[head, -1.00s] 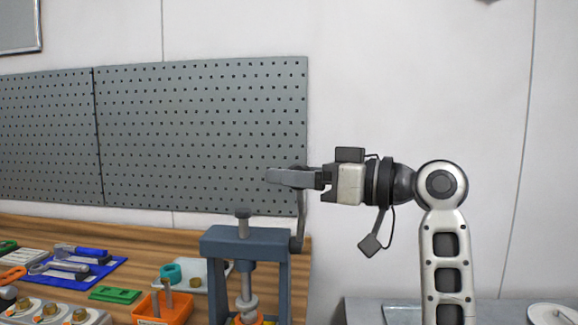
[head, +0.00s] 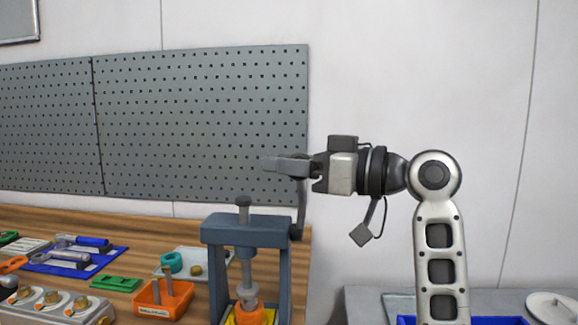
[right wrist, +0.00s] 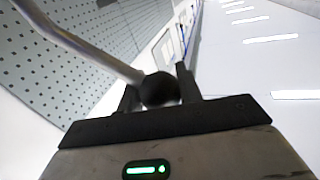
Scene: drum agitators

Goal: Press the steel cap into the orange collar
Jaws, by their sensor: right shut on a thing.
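The blue-grey press (head: 281,270) stands on the wooden bench, its lever (head: 301,208) rising at its right side. My right gripper (head: 280,164) is above the press, shut on the lever's end. In the right wrist view, the dark round lever knob (right wrist: 159,89) sits between the two fingers, with the rod running to the upper left. The orange collar (head: 256,314) is low in the press. A steel piece, seemingly the cap (head: 248,292), is above it under the ram (head: 246,254); I cannot tell whether they touch. My left gripper is out of view.
An orange box with upright pins (head: 162,299), a green block (head: 115,284), a tray with a teal ring (head: 172,262) and a blue mat with tools (head: 50,264) lie left of the press. A pegboard (head: 200,125) is behind. A blue tray (head: 490,320) is at lower right.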

